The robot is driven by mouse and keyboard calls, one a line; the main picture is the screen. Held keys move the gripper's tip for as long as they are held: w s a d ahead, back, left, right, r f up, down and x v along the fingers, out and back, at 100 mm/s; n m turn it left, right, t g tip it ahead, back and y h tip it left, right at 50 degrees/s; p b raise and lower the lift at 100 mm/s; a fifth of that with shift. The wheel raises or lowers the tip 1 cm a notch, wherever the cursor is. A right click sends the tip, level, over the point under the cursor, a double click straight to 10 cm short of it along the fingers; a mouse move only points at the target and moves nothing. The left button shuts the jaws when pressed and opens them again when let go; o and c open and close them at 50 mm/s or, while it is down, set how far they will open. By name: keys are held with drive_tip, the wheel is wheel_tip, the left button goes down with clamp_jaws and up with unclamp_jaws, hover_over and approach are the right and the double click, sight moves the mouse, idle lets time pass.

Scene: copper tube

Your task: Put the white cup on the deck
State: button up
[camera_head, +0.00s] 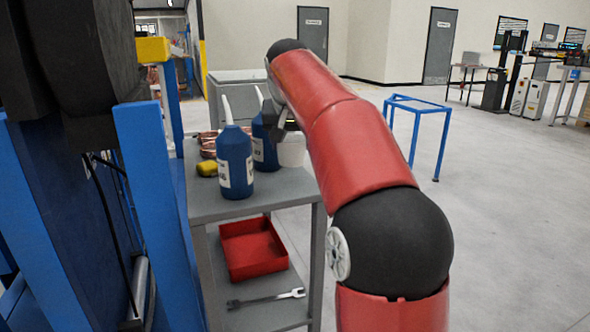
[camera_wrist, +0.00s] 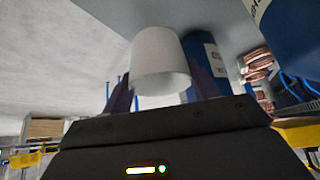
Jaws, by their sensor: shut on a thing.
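The white cup (camera_head: 291,151) shows at the right rear of the grey cart top, which I take as the deck (camera_head: 262,199), partly behind my arm. In the wrist view the cup (camera_wrist: 160,55) sits between the two dark fingers of my gripper (camera_wrist: 158,88), which is shut on it. In the head view my gripper (camera_head: 284,122) is largely hidden behind the arm and a bottle. I cannot tell whether the cup's base touches the deck.
Two blue bottles with white spouts, a near one (camera_head: 235,160) and a far one (camera_head: 264,145), stand left of the cup. A yellow item (camera_head: 207,169) and copper coils (camera_head: 207,143) lie further left. The front of the deck is clear. A red tray (camera_head: 253,250) sits below.

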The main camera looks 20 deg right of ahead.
sight(292, 159)
drive_tip(key=shift+f+b, duration=2.1)
drive_tip(key=shift+f, duration=0.25)
drive_tip(key=shift+r, duration=0.1)
drive_tip(key=o, duration=1)
drive_tip(key=shift+c, duration=0.2)
drive_tip(key=p+v, duration=0.3)
drive_tip(key=v, duration=0.9)
